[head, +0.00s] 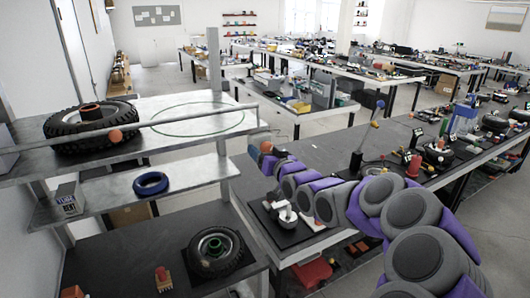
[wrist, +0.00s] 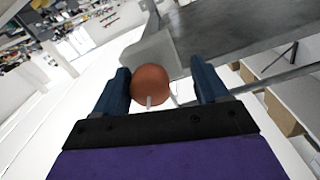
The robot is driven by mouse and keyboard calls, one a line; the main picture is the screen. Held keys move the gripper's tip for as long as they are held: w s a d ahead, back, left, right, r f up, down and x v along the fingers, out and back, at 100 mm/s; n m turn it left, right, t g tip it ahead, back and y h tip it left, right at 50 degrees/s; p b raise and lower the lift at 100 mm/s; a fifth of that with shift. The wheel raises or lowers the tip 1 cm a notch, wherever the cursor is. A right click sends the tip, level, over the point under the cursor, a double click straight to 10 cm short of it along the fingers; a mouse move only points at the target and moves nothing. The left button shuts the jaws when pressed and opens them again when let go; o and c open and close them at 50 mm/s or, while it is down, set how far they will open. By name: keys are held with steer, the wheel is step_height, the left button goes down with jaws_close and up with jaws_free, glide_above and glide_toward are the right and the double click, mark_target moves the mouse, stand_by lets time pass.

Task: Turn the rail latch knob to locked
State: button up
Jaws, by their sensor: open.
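A round orange-brown knob (wrist: 151,84) shows in the wrist view between the two blue fingers of my gripper (wrist: 163,72). A short pale pin or mark sits at its lower edge. In the head view the knob (head: 266,147) is a small orange spot at my gripper (head: 260,151), near the right end of the shelf rail (head: 190,117). Another orange ball (head: 115,136) sits on the rail farther left. I cannot tell which way the latch is turned.
The shelf unit holds a large tyre (head: 92,120) on top, a blue ring (head: 150,183) on the middle shelf and another tyre (head: 217,252) below. A dark workbench (head: 330,160) with several parts stands to the right. A grey post (head: 214,60) rises behind the shelf.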

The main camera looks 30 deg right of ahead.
steer(key=shift+s+d, duration=0.2)
steer(key=shift+d, duration=0.85)
steer(key=c, duration=0.5)
steer(key=shift+c, duration=0.4)
steer(key=shift+a, duration=0.55)
steer(key=c, duration=0.4)
steer(key=shift+d+f, duration=0.1)
steer(key=shift+d, duration=0.05)
steer(key=shift+c, duration=0.3)
steer(key=shift+f, duration=0.2)
